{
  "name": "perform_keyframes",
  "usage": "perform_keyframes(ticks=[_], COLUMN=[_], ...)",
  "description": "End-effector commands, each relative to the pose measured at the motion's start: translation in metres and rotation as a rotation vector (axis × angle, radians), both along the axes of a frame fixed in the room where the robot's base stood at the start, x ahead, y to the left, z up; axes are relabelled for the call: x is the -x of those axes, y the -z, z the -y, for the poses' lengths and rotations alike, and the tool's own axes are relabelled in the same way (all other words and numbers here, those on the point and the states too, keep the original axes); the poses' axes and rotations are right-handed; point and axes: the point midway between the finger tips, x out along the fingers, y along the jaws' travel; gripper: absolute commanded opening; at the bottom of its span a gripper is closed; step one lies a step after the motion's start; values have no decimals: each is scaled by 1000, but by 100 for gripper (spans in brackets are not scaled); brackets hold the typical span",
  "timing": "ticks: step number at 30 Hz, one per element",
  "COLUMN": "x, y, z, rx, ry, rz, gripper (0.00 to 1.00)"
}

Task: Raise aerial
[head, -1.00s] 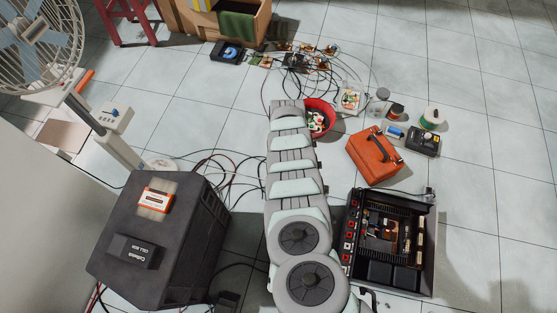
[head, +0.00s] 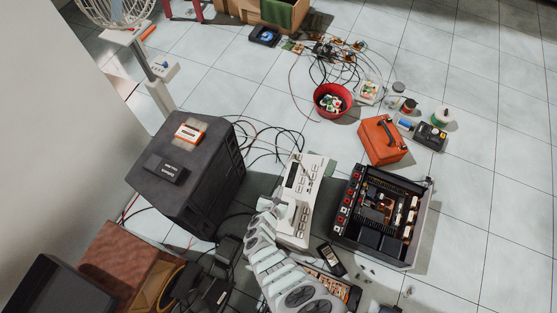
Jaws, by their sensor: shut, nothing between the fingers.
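A pale, long device with buttons and a dark display (head: 301,190) lies on the floor in the middle of the head view. It may be a radio. A thin dark line runs along its left side; I cannot tell whether it is an aerial or a cable. My arm comes up from the bottom edge, and my gripper (head: 284,210) is small at its far end, over or beside the device's lower left part. It looks shut and empty. I cannot tell whether it touches the device. The arm hides part of the floor and things below it.
A dark speaker (head: 190,180) stands at left, with a cassette on top. An opened black hi-fi unit (head: 382,215) lies at right, near an orange case (head: 383,140). A red bowl (head: 332,100) and cables lie beyond. Brown and dark boxes crowd the lower left. Far right floor is clear.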

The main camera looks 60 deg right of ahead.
Motion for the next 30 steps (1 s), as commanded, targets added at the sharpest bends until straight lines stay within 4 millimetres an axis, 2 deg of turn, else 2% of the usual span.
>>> perform_keyframes(ticks=[5, 21, 22, 24, 30], x=[-4, -21, -21, -23, -26], y=[12, 65, 50, 40, 30], z=[8, 83, 87, 94, 106], rx=[2, 3, 3, 3, 2], ry=[-19, -15, -13, -13, -15], rz=[-11, -6, -5, -4, -6], gripper=[0, 0, 0, 0, 0])
